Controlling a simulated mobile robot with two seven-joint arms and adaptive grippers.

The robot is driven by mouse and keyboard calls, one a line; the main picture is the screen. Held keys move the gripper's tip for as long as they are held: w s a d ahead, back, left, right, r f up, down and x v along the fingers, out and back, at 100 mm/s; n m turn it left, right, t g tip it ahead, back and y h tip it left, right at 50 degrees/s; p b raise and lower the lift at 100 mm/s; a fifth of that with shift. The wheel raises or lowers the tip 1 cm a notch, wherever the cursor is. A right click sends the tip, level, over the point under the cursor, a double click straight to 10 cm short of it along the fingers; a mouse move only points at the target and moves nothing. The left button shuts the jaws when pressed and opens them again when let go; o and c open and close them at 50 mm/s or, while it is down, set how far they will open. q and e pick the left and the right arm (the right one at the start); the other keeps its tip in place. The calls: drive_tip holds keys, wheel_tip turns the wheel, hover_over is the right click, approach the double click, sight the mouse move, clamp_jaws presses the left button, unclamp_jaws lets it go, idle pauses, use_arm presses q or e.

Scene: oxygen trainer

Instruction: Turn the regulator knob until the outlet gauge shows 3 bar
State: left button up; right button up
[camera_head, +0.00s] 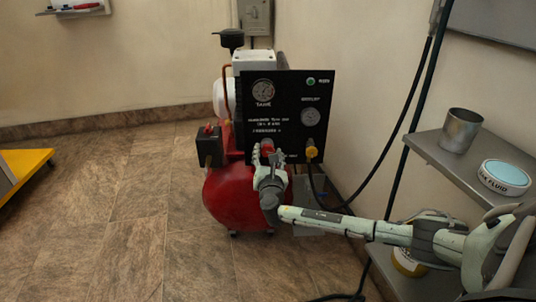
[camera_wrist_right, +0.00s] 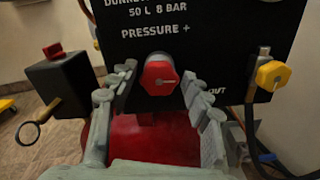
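The red regulator knob (camera_wrist_right: 158,76) sits on the black panel (camera_wrist_right: 200,22) under the "PRESSURE +" label. It also shows in the head view (camera_head: 267,147), partly covered by my gripper. My right gripper (camera_wrist_right: 159,84) is at the knob, with a finger on each side and a narrow gap on both sides; it looks open. In the head view my right gripper (camera_head: 267,162) reaches the panel from below. The outlet gauge (camera_head: 310,117) is on the panel's right; its needle is too small to read. My left gripper is out of view.
A tank gauge (camera_head: 263,90) is at the panel's upper left. A yellow outlet fitting (camera_wrist_right: 272,75) with a hose is right of the knob. A black box with a ring (camera_wrist_right: 60,88) is left. The shelf (camera_head: 430,145) at right holds a metal cup (camera_head: 460,130).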

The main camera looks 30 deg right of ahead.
drive_tip(key=shift+o, duration=0.2)
drive_tip(key=shift+s, duration=0.1)
drive_tip(key=shift+s+a, duration=0.2)
drive_tip(key=v, duration=1.1)
drive_tip(key=shift+s, duration=0.2)
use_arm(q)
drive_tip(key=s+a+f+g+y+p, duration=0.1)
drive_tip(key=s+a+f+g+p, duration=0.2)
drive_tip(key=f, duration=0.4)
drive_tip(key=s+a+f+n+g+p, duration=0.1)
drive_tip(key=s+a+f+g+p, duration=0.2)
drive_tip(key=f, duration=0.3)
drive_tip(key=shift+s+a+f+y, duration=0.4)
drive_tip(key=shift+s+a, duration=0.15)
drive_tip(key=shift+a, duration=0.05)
use_arm(e)
drive_tip(key=s+a+f+m+g+y, duration=0.2)
drive_tip(key=s+a+f+m+g, duration=0.1)
drive_tip(key=s+m, duration=0.5)
drive_tip(key=s+a+f+m+g+y, duration=0.3)
drive_tip(key=s+f+m+g, duration=0.2)
drive_tip(key=s+f+m, duration=0.3)
drive_tip(key=s+a+f+m+g+y, duration=0.3)
drive_tip(key=s+f+m+g, duration=0.1)
drive_tip(key=s+m, duration=0.4)
drive_tip(key=shift+s+f+m, duration=0.3)
drive_tip(key=shift+s+f, duration=0.5)
drive_tip(key=shift+s, duration=0.1)
